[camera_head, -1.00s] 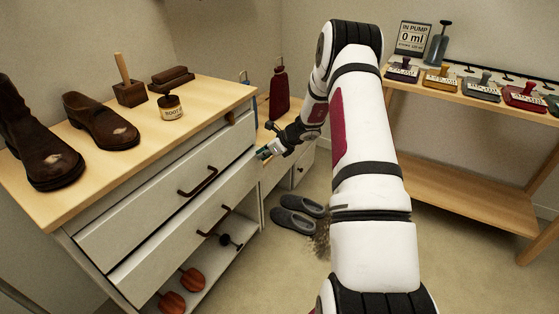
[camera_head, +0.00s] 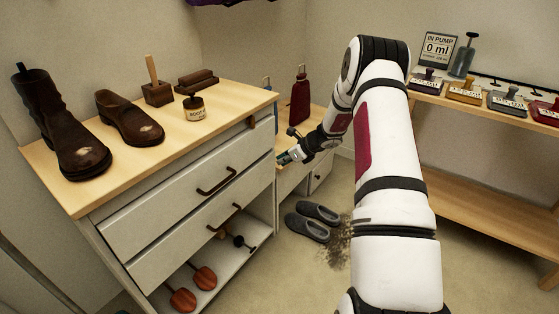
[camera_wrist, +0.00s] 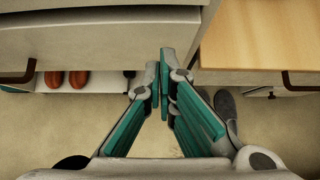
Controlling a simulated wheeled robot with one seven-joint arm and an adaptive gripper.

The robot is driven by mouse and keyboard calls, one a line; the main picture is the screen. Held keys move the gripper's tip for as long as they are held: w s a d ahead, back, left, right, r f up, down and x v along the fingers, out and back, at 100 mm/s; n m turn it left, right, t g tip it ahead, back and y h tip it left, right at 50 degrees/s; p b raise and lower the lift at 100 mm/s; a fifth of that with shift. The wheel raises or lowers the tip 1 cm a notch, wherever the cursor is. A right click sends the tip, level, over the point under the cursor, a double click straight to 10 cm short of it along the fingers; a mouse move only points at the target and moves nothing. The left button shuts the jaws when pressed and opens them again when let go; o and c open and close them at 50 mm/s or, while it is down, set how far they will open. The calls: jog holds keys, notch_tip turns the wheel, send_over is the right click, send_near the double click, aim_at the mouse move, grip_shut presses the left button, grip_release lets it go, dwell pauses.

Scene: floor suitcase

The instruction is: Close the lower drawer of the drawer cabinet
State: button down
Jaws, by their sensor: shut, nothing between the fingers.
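The drawer cabinet (camera_head: 62,196) is white with a wooden top and stands on the left of the head view. Its lower drawer (camera_head: 165,258) has a dark handle (camera_head: 238,206) and lies below the upper drawer (camera_head: 160,213). I cannot tell how far the lower drawer stands out. My gripper (camera_head: 284,158) is shut and empty, just off the cabinet's right front end. In the wrist view the closed fingertips (camera_wrist: 163,90) lie beside the right end of a pale drawer front (camera_wrist: 90,50); contact is unclear. A drawer handle (camera_wrist: 18,78) shows there at left.
Grey slippers (camera_head: 308,228) lie on the floor. A wooden rack (camera_head: 470,195) stands right.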

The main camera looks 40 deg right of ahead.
jog(key=p+v, duration=0.3)
jog(key=v, duration=0.8)
jog(key=s+a+r+n+g+y, duration=0.2)
jog(key=a+r+n, duration=0.7)
jog(key=a+r, duration=0.55)
jog(key=s+a+r+n+g, duration=0.1)
jog(key=s+a+r+n, duration=0.35)
jog(key=a, duration=0.25)
jog(key=s+a+r+n+g, duration=0.2)
jog(key=s+a+r+n, duration=0.15)
jog(key=s+a, duration=0.25)
jog(key=s+a+r+n+g+h, duration=0.1)
jog(key=s+a+r+n, duration=0.2)
jog(key=s, duration=0.6)
jog(key=s+a+r+n+g+h, duration=0.1)
jog(key=s+a+n, duration=0.3)
jog(key=s+n, duration=0.3)
jog(key=s+d+f+n+h, duration=0.25)
jog(key=s+n, duration=0.25)
jog(key=s, duration=1.1)
notch_tip(320, 180, up, 25)
jog(key=t+p, duration=0.2)
jog(key=p, duration=2.1)
jog(key=shift+w+d+r+t, duration=0.15)
jog(key=shift+w+r+t, duration=0.05)
jog(key=shift+w+t, duration=0.2)
